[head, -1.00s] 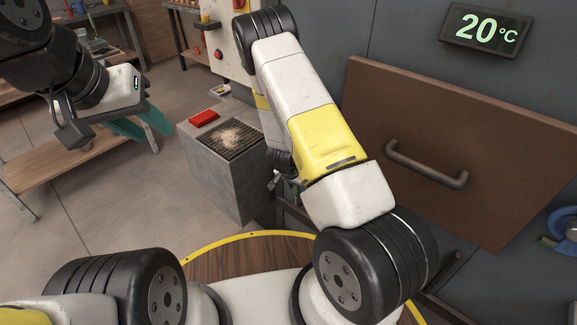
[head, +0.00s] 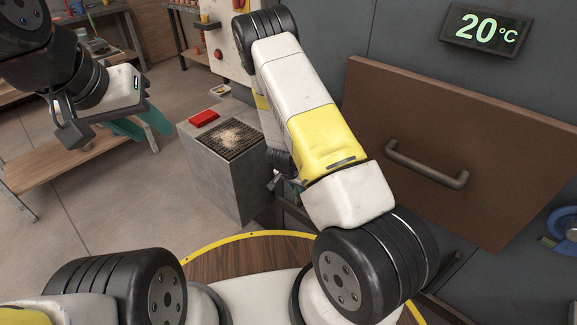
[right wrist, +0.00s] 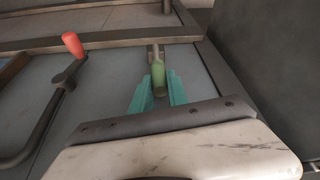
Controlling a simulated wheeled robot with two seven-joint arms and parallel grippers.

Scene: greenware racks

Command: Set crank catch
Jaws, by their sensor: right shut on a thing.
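In the right wrist view, a green grip (right wrist: 158,77) on a short metal lever stands between the teal fingers of my right gripper (right wrist: 157,92), which is shut on it. The far end of the lever meets a grey panel near the frame rail. To its left is a dark bent crank arm with a red knob (right wrist: 72,45), apart from my fingers. In the head view my right arm hides its own gripper and the lever. My left gripper (head: 143,127) is at the upper left, its teal fingers apart and empty, above the floor near a wooden bench.
A grey block with a grate (head: 230,138) and a red item (head: 204,118) stands beyond my right arm. A brown panel with a dark handle (head: 428,165) is on the right wall, below a 20 °C display (head: 486,28). A wooden bench (head: 70,160) stands left.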

